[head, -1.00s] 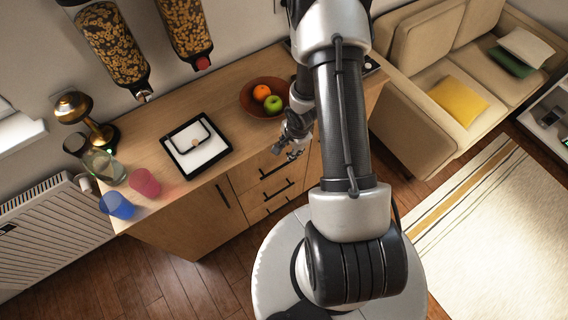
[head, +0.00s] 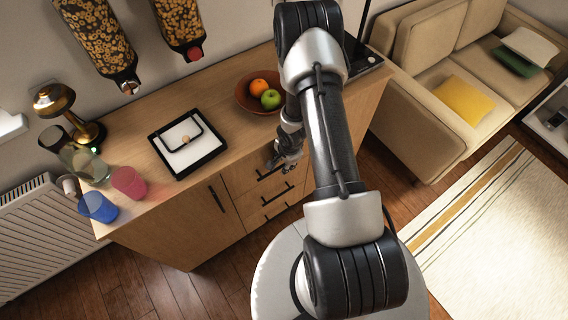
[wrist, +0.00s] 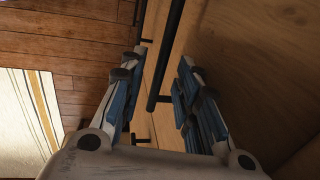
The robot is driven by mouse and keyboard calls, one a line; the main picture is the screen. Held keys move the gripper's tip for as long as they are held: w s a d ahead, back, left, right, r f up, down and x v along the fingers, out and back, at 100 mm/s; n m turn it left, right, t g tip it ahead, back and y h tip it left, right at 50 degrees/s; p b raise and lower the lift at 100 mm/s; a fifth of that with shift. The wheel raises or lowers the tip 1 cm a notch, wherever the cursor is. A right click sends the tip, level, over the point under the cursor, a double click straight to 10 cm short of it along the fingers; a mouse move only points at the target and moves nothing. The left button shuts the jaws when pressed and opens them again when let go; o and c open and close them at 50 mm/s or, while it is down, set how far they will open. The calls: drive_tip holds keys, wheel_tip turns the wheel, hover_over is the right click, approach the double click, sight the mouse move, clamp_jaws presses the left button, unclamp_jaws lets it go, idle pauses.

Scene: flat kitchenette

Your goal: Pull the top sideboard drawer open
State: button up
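The wooden sideboard (head: 188,212) has a stack of drawers with dark bar handles. Its top drawer (head: 242,184) looks shut, and its handle (head: 268,175) is partly hidden by my gripper. My gripper (head: 276,164) is at the top drawer's front, close to that handle. In the wrist view my gripper (wrist: 158,88) is open, its blue-padded fingers apart. A dark bar handle (wrist: 164,65) runs between the fingers, with a visible space on either side. I cannot tell if either finger touches it.
On the sideboard top are a fruit bowl (head: 243,97), a framed tablet-like tray (head: 172,168), a pink cup (head: 129,183), a blue cup (head: 98,208) and a brass lamp (head: 60,103). A beige sofa (head: 420,120) stands right.

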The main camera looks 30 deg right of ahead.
drive_tip(key=shift+c, duration=0.6)
clamp_jaws()
